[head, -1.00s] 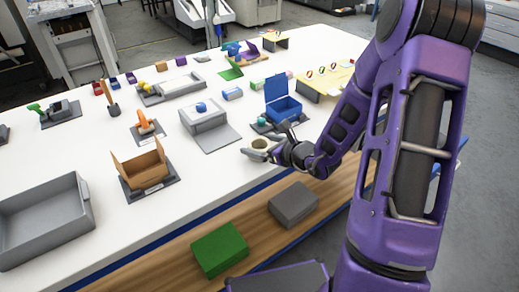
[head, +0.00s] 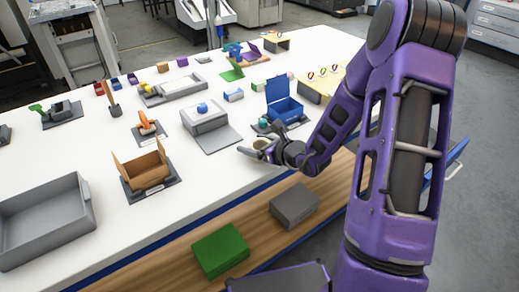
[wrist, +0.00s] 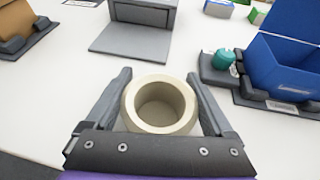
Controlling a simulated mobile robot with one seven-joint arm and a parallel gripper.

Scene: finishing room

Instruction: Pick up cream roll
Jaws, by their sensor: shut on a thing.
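The cream roll (wrist: 160,104) is a short, thick-walled hollow cylinder, seen from above in the wrist view. It stands between the two fingers of my gripper (wrist: 160,95), which is shut on it from both sides. In the head view the cream roll (head: 262,144) shows small at my gripper (head: 258,152), near the table's front edge, partly hidden by the fingers. I cannot tell for sure whether it is clear of the white table.
A blue open box (head: 285,108) with a teal item (wrist: 223,58) beside it stands to the right. A grey machine with a flat plate (head: 217,138) is behind on the left. An open cardboard box (head: 146,170) is further left. A wooden shelf with green (head: 220,250) and grey (head: 294,205) boxes lies below.

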